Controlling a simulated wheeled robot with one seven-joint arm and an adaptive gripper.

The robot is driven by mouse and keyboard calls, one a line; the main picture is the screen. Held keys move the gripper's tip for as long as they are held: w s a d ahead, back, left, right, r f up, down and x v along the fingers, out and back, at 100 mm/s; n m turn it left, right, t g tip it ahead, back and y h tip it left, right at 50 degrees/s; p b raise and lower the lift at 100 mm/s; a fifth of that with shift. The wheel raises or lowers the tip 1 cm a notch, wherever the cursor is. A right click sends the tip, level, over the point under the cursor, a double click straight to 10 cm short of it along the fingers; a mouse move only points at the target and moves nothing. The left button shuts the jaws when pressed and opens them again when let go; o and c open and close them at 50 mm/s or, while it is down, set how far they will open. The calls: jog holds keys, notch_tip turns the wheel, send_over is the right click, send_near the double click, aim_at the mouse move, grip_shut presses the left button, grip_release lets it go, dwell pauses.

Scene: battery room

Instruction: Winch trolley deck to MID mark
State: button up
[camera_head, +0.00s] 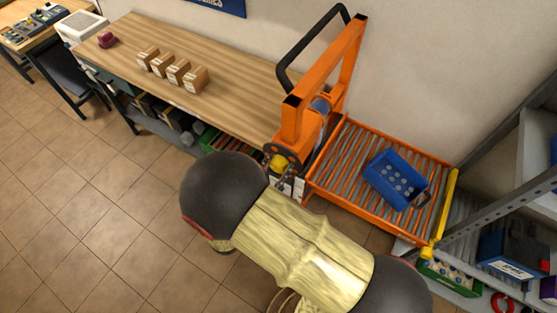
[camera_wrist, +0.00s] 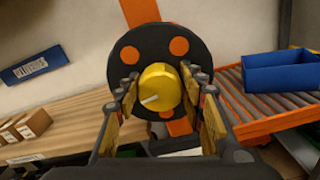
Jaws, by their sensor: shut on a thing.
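The orange trolley (camera_head: 318,85) stands against the wall, with an upright mast and a black push handle. Its roller deck (camera_head: 345,152) extends to the right and also shows in the wrist view (camera_wrist: 262,103). A blue crate (camera_head: 397,178) sits on the deck, with round items inside. The black winch wheel (camera_wrist: 160,45) has orange spots and a yellow knob (camera_wrist: 158,80); the wheel also shows in the head view (camera_head: 284,151). My gripper (camera_wrist: 160,92) is shut on the yellow knob, one finger on each side. No MID mark can be made out.
A wooden bench (camera_head: 190,58) stands left of the trolley, with several small cardboard boxes (camera_head: 177,71) on it. A grey metal rack (camera_head: 480,213) stands close to the deck's right end. The tiled floor (camera_head: 95,185) at left is clear.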

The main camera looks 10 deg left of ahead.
jog(key=n+p, duration=0.3)
jog(key=n, duration=0.1)
jog(key=shift+a+n, duration=0.1)
jog(key=shift+n, duration=0.3)
jog(key=n+p, duration=0.2)
jog(key=n, duration=0.1)
jog(key=shift+n+p, duration=0.3)
jog(key=shift+p, duration=0.1)
jog(key=n+p, duration=0.2)
jog(key=n, duration=0.1)
jog(key=shift+a+f+n, duration=0.1)
jog(key=shift+n, duration=0.2)
jog(key=shift+w+f+n+p, duration=0.15)
jog(key=shift+n+p, duration=0.7)
jog(key=shift+n, duration=1.15)
jog(key=o, duration=1.2)
jog(key=shift+a, duration=0.1)
